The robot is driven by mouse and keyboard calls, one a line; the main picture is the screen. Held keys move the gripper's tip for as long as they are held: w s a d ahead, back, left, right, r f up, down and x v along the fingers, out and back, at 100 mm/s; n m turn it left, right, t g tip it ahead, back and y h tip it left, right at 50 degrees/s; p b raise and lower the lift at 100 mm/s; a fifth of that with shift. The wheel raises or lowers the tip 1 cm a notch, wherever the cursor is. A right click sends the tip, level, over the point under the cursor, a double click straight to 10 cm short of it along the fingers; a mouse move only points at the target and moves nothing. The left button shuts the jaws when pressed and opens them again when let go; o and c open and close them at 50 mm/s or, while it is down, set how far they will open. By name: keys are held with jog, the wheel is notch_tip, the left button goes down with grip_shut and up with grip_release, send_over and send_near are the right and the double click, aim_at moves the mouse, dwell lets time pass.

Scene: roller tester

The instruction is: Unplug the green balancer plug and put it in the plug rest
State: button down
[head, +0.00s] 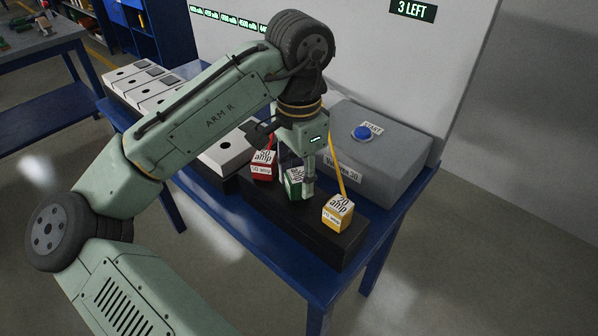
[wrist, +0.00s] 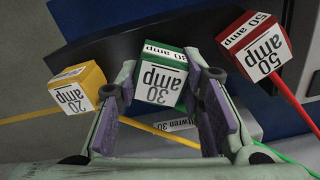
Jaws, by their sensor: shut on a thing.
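The green plug (head: 293,184), labelled 30 amp, is upright at the black block between a red and a yellow plug. My gripper (head: 300,180) points down at it from above. In the wrist view my gripper (wrist: 164,100) has its two purple-padded fingers on either side of the green plug (wrist: 162,82), shut on it. A green cable trails off at the lower right of the wrist view. The underside of the green plug is hidden, so I cannot tell whether it is seated. I cannot make out the plug rest for certain.
The red 50 amp plug (head: 263,165) and yellow 20 amp plug (head: 338,211) stand close on either side, with cables rising. The black block (head: 285,222) lies along the blue table's front edge. A grey box (head: 385,155) with a blue start button stands behind. White modules (head: 140,82) stand left.

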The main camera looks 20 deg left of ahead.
jog(key=shift+f, duration=0.45)
jog(key=c, duration=1)
grip_release()
notch_tip(320, 180, up, 12)
